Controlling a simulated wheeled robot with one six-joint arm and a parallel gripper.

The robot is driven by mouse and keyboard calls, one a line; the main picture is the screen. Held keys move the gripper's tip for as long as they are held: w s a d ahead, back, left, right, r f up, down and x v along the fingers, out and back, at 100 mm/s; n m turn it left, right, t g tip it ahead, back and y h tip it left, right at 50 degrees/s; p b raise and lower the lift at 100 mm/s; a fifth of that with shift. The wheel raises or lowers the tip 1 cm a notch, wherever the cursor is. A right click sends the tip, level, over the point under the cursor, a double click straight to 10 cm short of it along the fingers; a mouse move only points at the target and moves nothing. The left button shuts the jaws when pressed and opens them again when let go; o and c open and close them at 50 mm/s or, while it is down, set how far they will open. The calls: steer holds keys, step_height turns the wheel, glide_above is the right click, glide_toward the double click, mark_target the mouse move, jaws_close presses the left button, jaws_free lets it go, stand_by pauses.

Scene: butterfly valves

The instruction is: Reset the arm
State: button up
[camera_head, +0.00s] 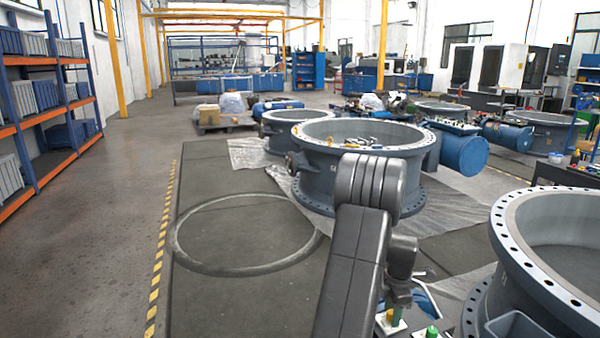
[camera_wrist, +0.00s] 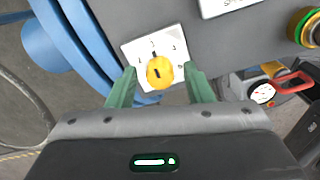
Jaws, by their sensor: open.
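My gripper (camera_wrist: 160,70) is open in the wrist view, its two green fingers apart on either side of a yellow knob (camera_wrist: 160,73). The knob has a dark slot and sits on a white plate with small marks. Dark gaps show between knob and fingers, and I see no contact. In the camera_head view my dark grey arm reaches forward and bends down at the lower middle; the fingertips are too small to make out there.
In the camera_head view, large grey flanged valve rings (camera_head: 360,136) stand mid-floor, with another close at right (camera_head: 560,240). A blue-orange shelf (camera_head: 45,100) stands at left. The floor between shelf and yellow-black line is clear. A red-handled object (camera_wrist: 292,82) lies right in the wrist view.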

step_height(320, 180, up, 13)
steer(key=p, duration=0.2)
step_height(320, 180, down, 14)
steer(key=shift+r+b, duration=0.15)
steer(key=shift+b, duration=0.95)
steer(key=shift+w+r+m, duration=0.1)
steer(key=shift+r+m, duration=0.15)
steer(key=shift+m, duration=0.95)
steer(key=m, duration=0.3)
steer(key=shift+m+b, duration=0.4)
steer(key=m, duration=0.3)
steer(key=shift+m+b, duration=0.35)
steer(key=shift+m, duration=0.05)
steer(key=m+b, duration=0.1)
steer(key=m, duration=0.5)
steer(key=shift+b, duration=0.4)
steer(key=shift+m+b, duration=0.7)
steer(key=shift+m, duration=1.3)
steer(key=shift+a+r, duration=0.1)
steer(key=shift+r, duration=0.05)
